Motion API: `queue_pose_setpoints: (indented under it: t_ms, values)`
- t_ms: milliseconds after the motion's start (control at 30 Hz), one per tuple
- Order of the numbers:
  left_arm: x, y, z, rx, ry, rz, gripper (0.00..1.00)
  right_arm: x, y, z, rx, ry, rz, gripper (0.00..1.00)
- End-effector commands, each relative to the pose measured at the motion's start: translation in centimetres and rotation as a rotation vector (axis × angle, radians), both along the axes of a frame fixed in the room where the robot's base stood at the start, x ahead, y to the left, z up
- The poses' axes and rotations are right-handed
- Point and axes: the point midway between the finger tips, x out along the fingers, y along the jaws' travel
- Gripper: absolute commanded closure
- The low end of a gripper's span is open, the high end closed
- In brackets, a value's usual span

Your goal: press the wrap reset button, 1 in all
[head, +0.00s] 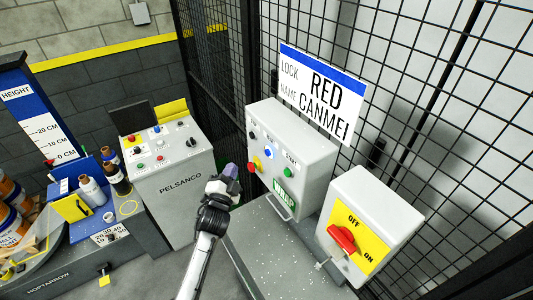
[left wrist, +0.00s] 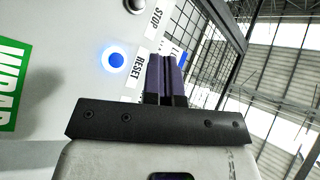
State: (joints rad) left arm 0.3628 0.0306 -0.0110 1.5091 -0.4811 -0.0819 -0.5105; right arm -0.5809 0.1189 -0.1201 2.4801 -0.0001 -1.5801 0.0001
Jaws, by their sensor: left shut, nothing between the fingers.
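The grey wrap control box (head: 312,158) with a green WRAP label (head: 284,192) is mounted on the mesh fence. Its blue-lit button (head: 268,153) is on the front face. In the left wrist view the blue button (left wrist: 116,60) glows beside a RESET label (left wrist: 136,72). My left gripper (head: 230,170) is just left of the box, apart from the button in the head view. Its purple fingers (left wrist: 166,78) are shut and empty, to the right of the button in the left wrist view. My right gripper is not in view.
A PELSANCO panel (head: 180,195) stands to the left. A grey switch box (head: 365,225) with a red rotary handle (head: 342,239) is at the right. A RED CANMEI sign (head: 322,92) hangs above. Bottles (head: 91,190) and pails (head: 12,225) are at far left.

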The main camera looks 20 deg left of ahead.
Motion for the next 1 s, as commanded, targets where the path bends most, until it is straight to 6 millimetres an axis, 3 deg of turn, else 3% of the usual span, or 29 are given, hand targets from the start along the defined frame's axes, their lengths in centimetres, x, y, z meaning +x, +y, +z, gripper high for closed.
queue_pose_setpoints:
  t_ms: [167, 700, 1000]
  values:
    - [0.6, -0.6, -0.2, -0.003, -0.001, 0.000, 1.00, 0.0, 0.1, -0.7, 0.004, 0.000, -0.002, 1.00]
    - [5.1, -4.7, -0.4, -0.002, 0.000, 0.000, 1.00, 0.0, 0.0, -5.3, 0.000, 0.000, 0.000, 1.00]
    - [6.3, -5.8, -0.1, -0.002, 0.000, 0.000, 1.00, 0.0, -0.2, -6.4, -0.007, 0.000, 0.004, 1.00]
